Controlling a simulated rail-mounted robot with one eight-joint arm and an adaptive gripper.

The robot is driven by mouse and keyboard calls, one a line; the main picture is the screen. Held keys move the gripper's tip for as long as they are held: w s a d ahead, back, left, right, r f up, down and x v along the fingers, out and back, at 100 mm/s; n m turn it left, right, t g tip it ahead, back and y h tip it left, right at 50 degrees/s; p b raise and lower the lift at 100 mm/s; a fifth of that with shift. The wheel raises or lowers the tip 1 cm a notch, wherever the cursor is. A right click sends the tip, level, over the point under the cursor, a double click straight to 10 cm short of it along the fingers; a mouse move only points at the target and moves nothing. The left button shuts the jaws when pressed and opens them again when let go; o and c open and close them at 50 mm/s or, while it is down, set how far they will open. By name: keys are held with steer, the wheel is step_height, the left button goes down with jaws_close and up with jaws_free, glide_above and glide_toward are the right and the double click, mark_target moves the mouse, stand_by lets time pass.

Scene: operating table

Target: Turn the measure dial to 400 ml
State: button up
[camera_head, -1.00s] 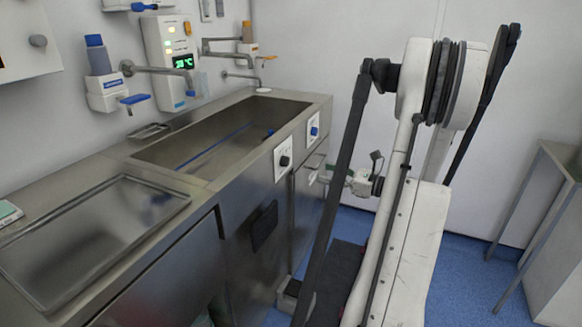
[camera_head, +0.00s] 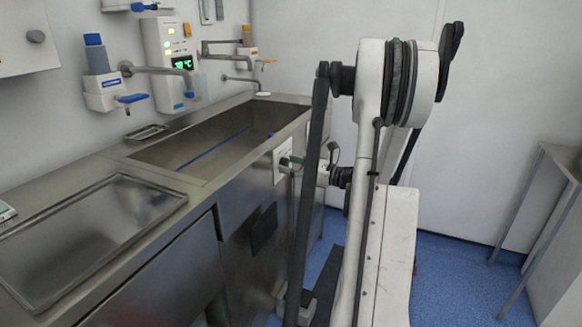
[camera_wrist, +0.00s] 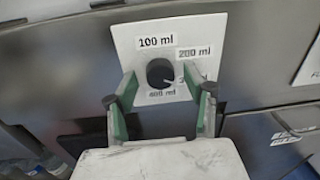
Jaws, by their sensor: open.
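The measure dial (camera_wrist: 158,69) is a round black knob on a white plate (camera_wrist: 205,28) in the wrist view. Labels reading 100 ml and 200 ml show above and right of it; one below looks like 400 ml. Another label at the right is largely hidden by a finger. A pale pointer mark seems to face lower right, toward that hidden label. My gripper (camera_wrist: 160,76) is open, with one green-grey fingertip on each side of the knob. Contact cannot be told. In the head view the plate (camera_head: 280,168) is partly covered by my gripper.
The plate is on the front of a steel sink unit (camera_head: 225,190). A recessed basin (camera_head: 200,150) and a tray (camera_head: 90,225) are on top. Wall dispensers (camera_head: 105,85) and taps (camera_head: 160,70) stand behind. A side table (camera_head: 545,190) is at the right, with blue floor between.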

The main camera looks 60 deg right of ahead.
steer(key=c, duration=1.1)
steer(key=shift+m, duration=0.3)
steer(key=m, duration=1)
steer(key=shift+m+g+y, duration=0.3)
steer(key=shift+m+g, duration=0.1)
steer(key=o, duration=1.1)
